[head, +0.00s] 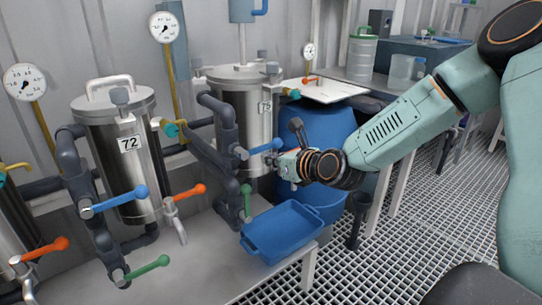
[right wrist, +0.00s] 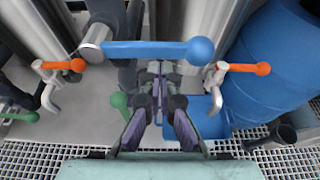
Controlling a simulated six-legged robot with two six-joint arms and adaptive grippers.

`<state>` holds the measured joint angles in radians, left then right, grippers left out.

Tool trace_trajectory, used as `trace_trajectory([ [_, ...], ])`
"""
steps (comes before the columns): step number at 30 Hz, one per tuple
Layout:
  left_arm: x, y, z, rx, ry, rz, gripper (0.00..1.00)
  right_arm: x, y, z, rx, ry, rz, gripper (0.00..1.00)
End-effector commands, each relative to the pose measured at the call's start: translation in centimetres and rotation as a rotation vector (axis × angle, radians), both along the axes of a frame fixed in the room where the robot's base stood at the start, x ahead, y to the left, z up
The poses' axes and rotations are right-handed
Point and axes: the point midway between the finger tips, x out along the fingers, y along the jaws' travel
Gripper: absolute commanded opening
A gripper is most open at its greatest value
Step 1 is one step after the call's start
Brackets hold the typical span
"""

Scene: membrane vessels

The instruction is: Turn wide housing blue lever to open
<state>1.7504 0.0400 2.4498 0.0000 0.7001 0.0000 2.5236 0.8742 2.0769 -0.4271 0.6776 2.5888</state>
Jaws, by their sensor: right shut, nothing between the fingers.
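The steel housing labelled 75 (head: 236,117) stands at the back centre and looks broad. Its blue lever (head: 262,147) points right from a valve on the dark pipe, with a ball at its end. In the right wrist view the blue lever (right wrist: 150,50) lies crosswise, ball to the right, just beyond my fingertips. My right gripper (head: 280,164) is shut and empty, close below the lever's ball end; I cannot tell whether they touch. Its fingers also show in the right wrist view (right wrist: 157,75). My left gripper is in neither view.
Housing 72 (head: 121,165) stands left with its own blue lever (head: 122,198). Orange levers (head: 188,192) and green levers (head: 246,200) sit nearby. A blue tray (head: 282,232) lies on the bench below my gripper. A blue barrel (head: 325,130) stands close behind it.

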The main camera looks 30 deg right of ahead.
Motion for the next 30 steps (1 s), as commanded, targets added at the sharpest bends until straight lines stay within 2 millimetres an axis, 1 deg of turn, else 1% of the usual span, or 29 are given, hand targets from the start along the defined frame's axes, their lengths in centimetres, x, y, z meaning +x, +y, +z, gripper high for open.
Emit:
trace_trajectory([
  [1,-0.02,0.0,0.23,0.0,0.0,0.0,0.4,-0.01,-0.01,0.54,0.003,-0.001,-0.001,0.0],
  [4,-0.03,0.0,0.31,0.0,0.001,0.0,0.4,-0.03,0.03,0.93,0.0,0.0,0.001,0.0],
  [17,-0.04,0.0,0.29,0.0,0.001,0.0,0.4,-0.06,0.04,0.96,-0.005,0.001,0.001,0.0],
  [30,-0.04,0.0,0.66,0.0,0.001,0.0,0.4,-0.03,-0.04,1.44,-0.138,-0.01,0.001,0.0],
])
